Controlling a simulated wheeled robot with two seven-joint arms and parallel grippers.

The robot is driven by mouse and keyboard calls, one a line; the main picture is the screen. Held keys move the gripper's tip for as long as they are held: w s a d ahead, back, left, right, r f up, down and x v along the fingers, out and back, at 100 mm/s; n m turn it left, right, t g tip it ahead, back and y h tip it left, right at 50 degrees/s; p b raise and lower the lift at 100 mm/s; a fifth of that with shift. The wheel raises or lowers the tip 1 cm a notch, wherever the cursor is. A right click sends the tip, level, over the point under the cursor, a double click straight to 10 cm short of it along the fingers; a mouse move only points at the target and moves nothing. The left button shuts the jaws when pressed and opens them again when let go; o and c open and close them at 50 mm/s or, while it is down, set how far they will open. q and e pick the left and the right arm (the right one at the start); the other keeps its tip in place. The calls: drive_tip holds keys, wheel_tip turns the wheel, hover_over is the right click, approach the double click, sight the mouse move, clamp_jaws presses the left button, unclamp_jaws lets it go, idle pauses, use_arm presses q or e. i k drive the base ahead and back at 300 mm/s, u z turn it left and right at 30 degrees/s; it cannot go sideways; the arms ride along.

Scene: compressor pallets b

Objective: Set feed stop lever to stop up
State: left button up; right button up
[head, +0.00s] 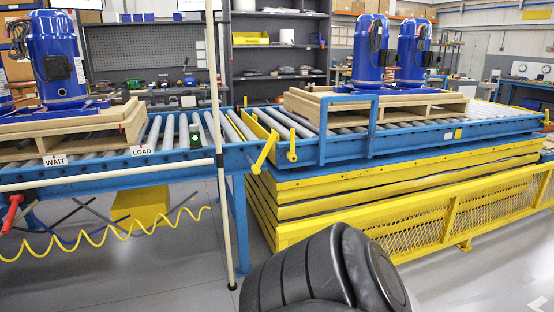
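No part in view is labelled as the feed stop lever, so I cannot tell which one it is. A red-handled lever (11,213) stands at the lower left, below the left roller conveyor (110,173), tilted with its grip up. A yellow lever-like bar (264,153) sits slanted at the right end of that conveyor. Another yellow bar (292,147) stands upright at the near left end of the right conveyor (430,135). Neither gripper is in view. A dark, rounded part of mine fills the bottom middle.
WAIT (54,160) and LOAD (141,150) signs mark the left conveyor. Blue compressors (56,60) stand on wooden pallets on both conveyors. A pale vertical pole (219,190) stands before the left conveyor. A yellow mesh guard (440,215) fronts the yellow lift. Grey floor is open in front.

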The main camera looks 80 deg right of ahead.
sight(255, 168)
drive_tip(key=z, duration=3.05)
drive_tip(key=i, duration=1.35)
drive_tip(key=u, duration=0.2)
drive_tip(key=i, duration=1.2)
drive_tip(key=u, duration=1.05)
drive_tip(key=i, duration=0.25)
drive_tip(key=u, duration=0.2)
